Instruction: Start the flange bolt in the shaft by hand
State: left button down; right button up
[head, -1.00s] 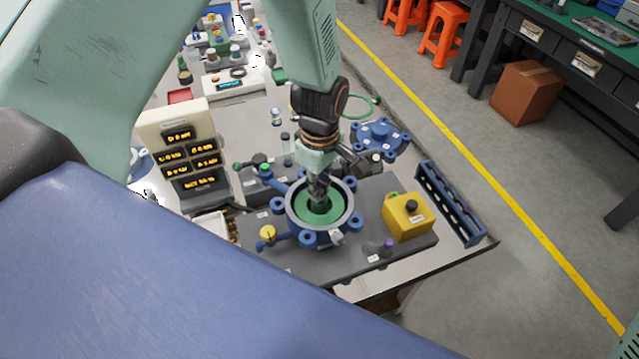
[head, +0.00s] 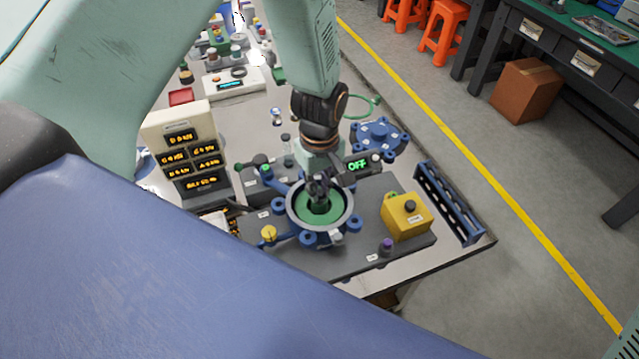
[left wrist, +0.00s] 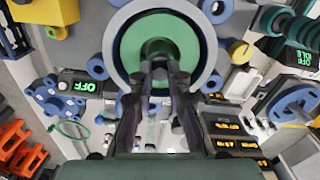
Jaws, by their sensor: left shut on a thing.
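My left gripper (head: 319,192) points down at the centre of the blue ring-shaped housing (head: 291,208) with a green inner face (head: 305,214). In the left wrist view its two dark fingers (left wrist: 160,72) close in on the dark round centre of the green face (left wrist: 130,45). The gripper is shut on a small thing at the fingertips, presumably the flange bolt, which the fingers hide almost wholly. I cannot tell whether the bolt has entered the shaft. The shaft shows only as a dark centre. My right gripper is in neither view.
A yellow box with a black button (head: 407,217) stands right of the housing, with a blue rack (head: 449,203) beyond it. A blue lobed flange (head: 379,137) lies behind. A display unit (head: 184,150) stands at left. A small display (head: 359,165) reads OFF.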

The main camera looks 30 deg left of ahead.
pick_arm(q)
jog(key=shift+s+f, duration=0.15)
jog(key=shift+s, duration=0.15)
jog(key=shift+m+p, duration=0.7)
jog(key=shift+m, duration=1.3)
jog(key=shift+m+p, duration=0.4)
jog(key=shift+m, duration=0.6)
jog(key=c, duration=1.3)
grip_release()
jog(key=shift+o, duration=0.5)
jog(key=shift+w, duration=0.15)
